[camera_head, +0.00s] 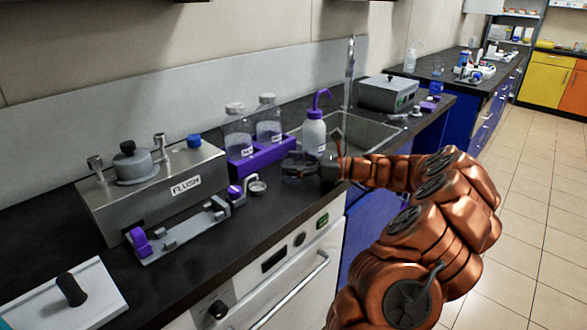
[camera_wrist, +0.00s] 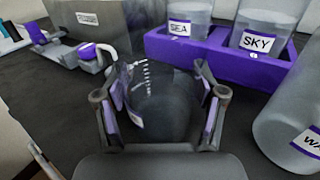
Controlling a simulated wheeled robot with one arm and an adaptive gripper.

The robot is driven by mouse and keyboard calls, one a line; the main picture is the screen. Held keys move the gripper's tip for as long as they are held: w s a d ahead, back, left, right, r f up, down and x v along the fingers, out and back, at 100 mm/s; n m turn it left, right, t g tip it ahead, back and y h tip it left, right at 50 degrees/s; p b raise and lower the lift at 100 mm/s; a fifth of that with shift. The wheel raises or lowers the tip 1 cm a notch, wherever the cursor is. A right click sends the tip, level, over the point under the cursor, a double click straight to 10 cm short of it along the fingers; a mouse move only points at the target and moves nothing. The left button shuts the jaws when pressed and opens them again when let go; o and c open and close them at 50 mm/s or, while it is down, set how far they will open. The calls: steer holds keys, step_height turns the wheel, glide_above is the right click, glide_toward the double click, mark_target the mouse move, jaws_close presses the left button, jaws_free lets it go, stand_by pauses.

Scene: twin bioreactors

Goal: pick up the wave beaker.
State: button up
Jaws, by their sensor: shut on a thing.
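A clear glass beaker (camera_wrist: 165,108) with white graduation marks stands between the two fingers of my gripper (camera_wrist: 160,92) in the wrist view. A white label with a purple edge shows on its left side, but its text cannot be read. In the head view the beaker (camera_head: 292,180) is small and partly hidden by my gripper (camera_head: 296,165), which is at the counter in front of the purple rack. The gripper is shut on the beaker, with a finger on each side. I cannot tell whether the beaker's base touches the counter.
The purple rack (camera_head: 262,158) holds bottles labelled SEA and SKY just behind. A wash bottle (camera_head: 314,135) with a purple spout stands close on the right, by the sink (camera_head: 370,132). The steel FLUSH unit (camera_head: 160,185) and a small latch device (camera_head: 185,232) are left.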

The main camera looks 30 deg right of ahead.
mark_target(293, 151)
steer(key=c, duration=0.3)
steer(key=shift+r, duration=0.1)
steer(key=shift+r, duration=0.3)
step_height(293, 151, up, 3)
steer(key=shift+f+p, duration=0.1)
steer(key=shift+p, duration=0.2)
steer(key=s, duration=0.5)
steer(key=s+a+r, duration=0.1)
steer(key=s, duration=1)
steer(key=shift+a+r, duration=0.2)
